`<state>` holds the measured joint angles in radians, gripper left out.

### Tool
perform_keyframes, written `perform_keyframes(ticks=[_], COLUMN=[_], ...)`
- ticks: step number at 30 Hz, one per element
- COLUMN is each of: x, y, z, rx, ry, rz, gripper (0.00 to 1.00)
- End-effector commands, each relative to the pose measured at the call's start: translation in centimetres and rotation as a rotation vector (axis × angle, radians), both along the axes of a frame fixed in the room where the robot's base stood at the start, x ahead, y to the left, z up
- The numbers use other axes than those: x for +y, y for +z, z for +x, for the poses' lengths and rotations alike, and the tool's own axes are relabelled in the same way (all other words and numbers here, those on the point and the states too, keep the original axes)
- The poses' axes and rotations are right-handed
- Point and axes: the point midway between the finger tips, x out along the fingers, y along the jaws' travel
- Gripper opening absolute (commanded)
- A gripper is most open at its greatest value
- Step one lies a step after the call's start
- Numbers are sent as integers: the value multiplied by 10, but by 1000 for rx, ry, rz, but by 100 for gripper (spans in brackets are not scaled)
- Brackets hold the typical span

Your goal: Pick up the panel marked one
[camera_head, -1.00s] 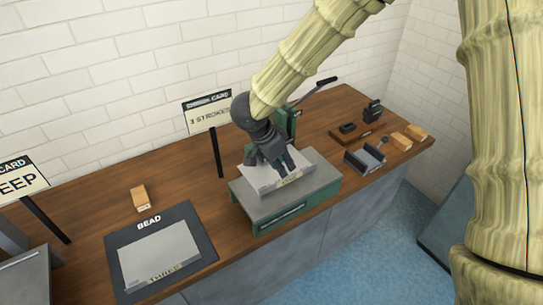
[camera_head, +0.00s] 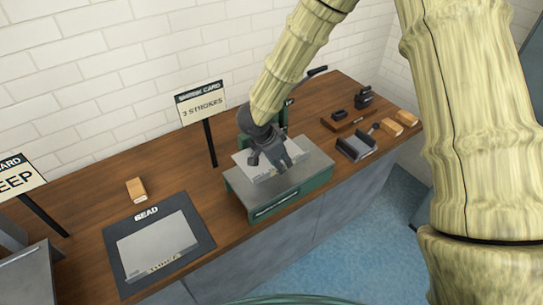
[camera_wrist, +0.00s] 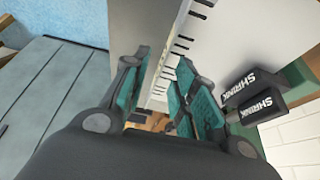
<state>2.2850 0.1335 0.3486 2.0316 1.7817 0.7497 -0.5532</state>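A light grey sheet panel (camera_head: 246,162) lies on the green-and-grey machine bed (camera_head: 262,199) in the head view. Its label is not readable now. My gripper (camera_head: 283,166) is over the panel's front right part, pointing down. In the wrist view, its two teal-padded fingers (camera_wrist: 160,98) stand apart. A pale strip with black tick marks (camera_wrist: 170,62) runs between them; I cannot tell whether the pads touch it. Another panel, marked THREE (camera_head: 157,250), lies on the dark BEAD mat (camera_head: 196,218) at the left.
A SHRINK CARD sign (camera_head: 203,105) stands behind the machine bed. Black blocks lettered SHRINK (camera_wrist: 255,96) are close to the right finger. A wooden block (camera_head: 136,190) sits behind the mat. A dark holder (camera_head: 356,146) and more wooden blocks (camera_head: 405,118) are at the right.

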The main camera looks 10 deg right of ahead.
Motion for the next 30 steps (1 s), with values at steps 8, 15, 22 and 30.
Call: perform_keyframes(ticks=[8,15,22,30], x=[-7,-6,-6,-6], y=[-16,-16,-16,-15], z=[2,2,2,2], rx=[0,0,0,0], ry=[-1,-1,-1,-1], rz=[0,1,1,1], gripper=[28,15,0,0])
